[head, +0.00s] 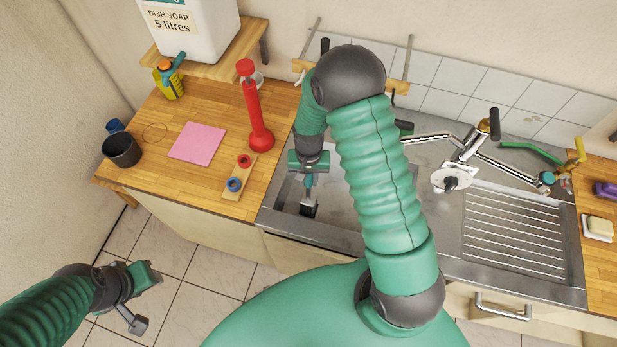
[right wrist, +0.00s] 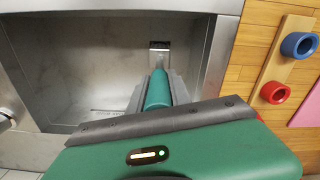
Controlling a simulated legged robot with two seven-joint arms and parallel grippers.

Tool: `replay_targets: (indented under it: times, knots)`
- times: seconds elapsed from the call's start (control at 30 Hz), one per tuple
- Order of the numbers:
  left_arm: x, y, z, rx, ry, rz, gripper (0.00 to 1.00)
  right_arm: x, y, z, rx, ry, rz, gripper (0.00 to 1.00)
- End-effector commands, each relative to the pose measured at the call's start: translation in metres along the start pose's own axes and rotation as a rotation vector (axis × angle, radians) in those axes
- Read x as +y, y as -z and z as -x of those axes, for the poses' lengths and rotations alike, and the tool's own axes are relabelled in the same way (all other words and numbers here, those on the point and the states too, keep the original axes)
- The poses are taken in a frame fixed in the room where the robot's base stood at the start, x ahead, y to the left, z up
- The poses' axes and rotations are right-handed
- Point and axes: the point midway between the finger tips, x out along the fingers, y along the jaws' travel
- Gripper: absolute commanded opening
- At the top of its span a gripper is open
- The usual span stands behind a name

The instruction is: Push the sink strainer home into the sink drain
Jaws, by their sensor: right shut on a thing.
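My right gripper (head: 309,178) is over the left part of the steel sink basin (head: 338,205). It is shut on the teal handle (right wrist: 158,90) of a tool. Past the handle, a thin shaft leads to a squarish grey end (right wrist: 159,50), dark in the head view (head: 309,207). The end is inside the basin near a wall; I cannot tell whether it touches. I cannot make out the strainer or the drain; my right arm covers part of the basin. My left gripper (head: 140,298) hangs over the floor tiles at lower left; its jaw gap is unclear.
The wooden counter left of the sink holds a red plunger-like tool (head: 257,115), a ring board (head: 239,176), a pink cloth (head: 197,143) and a dark cup (head: 122,150). A tap (head: 428,138) and a crank device (head: 460,168) stand right. The ribbed drainboard (head: 515,238) is clear.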

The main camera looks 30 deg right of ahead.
Motion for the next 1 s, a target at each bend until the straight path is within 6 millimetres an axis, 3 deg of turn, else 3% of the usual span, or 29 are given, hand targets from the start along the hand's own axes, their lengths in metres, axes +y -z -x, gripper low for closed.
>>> replay_targets:
  times: [0.4,0.43,0.6,0.87,1.0]
  knots:
    - [0.0,-0.002,-0.01,0.0,0.0,0.0,0.36,0.0,0.0,-0.014,0.0,0.0,0.0,0.0]
    - [0.0,-0.002,-0.008,0.0,0.0,0.0,0.36,0.0,0.0,-0.012,0.001,0.0,0.0,0.28]
    - [0.0,-0.002,-0.008,0.0,0.0,0.0,0.36,0.0,0.0,-0.012,0.0,0.0,0.0,0.49]
    - [0.0,-0.002,-0.008,0.0,0.0,0.0,0.36,0.0,0.0,-0.012,-0.001,-0.001,0.0,0.49]
    - [0.0,-0.003,-0.011,0.0,0.0,0.0,0.36,0.0,0.001,-0.003,0.001,0.0,0.0,0.49]
